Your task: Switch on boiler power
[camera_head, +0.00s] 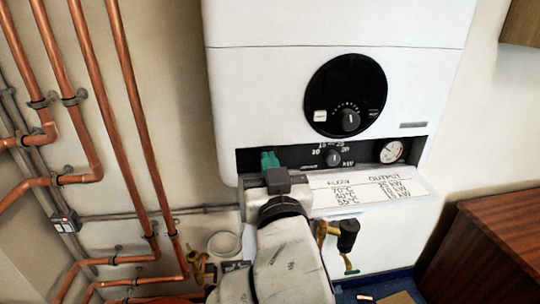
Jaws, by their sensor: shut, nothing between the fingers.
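The white boiler (335,24) hangs on the wall in the head view. Its recessed black control strip (310,158) has a small dial with numbers and a round gauge (391,152). A small grey box with a red mark (66,222) is on the wall at lower left.
Copper pipes (131,95) run along the wall at left. A round black panel with a knob (346,96) sits above the strip. Valves (347,240) hang under the boiler. A wooden cabinet (490,250) stands at lower right.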

